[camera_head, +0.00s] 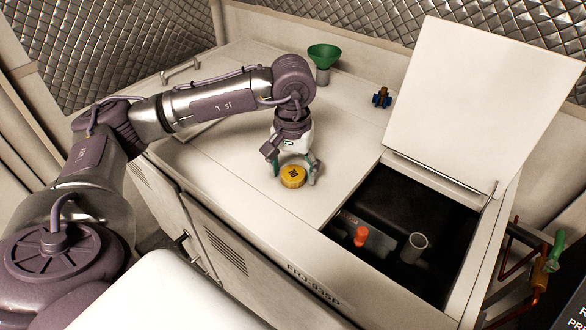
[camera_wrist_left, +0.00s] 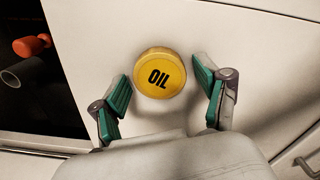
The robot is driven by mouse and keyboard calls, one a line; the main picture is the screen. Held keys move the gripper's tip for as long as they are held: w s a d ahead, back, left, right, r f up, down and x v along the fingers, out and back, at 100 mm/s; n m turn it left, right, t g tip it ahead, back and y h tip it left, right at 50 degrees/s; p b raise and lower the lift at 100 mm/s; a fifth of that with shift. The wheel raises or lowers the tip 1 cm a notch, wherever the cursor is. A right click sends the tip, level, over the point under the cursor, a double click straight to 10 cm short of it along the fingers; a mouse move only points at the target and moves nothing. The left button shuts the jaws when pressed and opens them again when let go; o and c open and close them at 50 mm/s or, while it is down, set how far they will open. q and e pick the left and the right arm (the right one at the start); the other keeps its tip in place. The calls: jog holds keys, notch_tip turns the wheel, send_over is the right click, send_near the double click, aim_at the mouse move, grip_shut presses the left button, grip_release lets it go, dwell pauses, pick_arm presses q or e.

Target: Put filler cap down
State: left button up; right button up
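The yellow round filler cap (camera_head: 292,177) sits on the white top of the chiller cabinet, left of the open compartment. My left gripper (camera_head: 295,169) is above and around the cap, low over the cabinet top. Its green-padded fingers (camera_wrist_left: 161,75) stand on either side of the cap, with a small gap visible on each side, so it is open. My right gripper is in neither view.
The open compartment (camera_head: 375,196) holds an orange-red cap (camera_head: 361,236) and a grey filler neck (camera_head: 415,242). Its raised lid (camera_head: 465,105) stands to the right. The cabinet top around the cap is clear.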

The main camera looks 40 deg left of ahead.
aim_at(294, 173)
pick_arm(q)
jog(key=shift+r, duration=0.1)
jog(key=shift+r+p, duration=0.25)
jog(key=shift+p, duration=0.1)
notch_tip(294, 173, up, 6)
jog(key=b, duration=0.3)
jog(key=shift+w, duration=0.1)
jog(key=shift+r, duration=2.85)
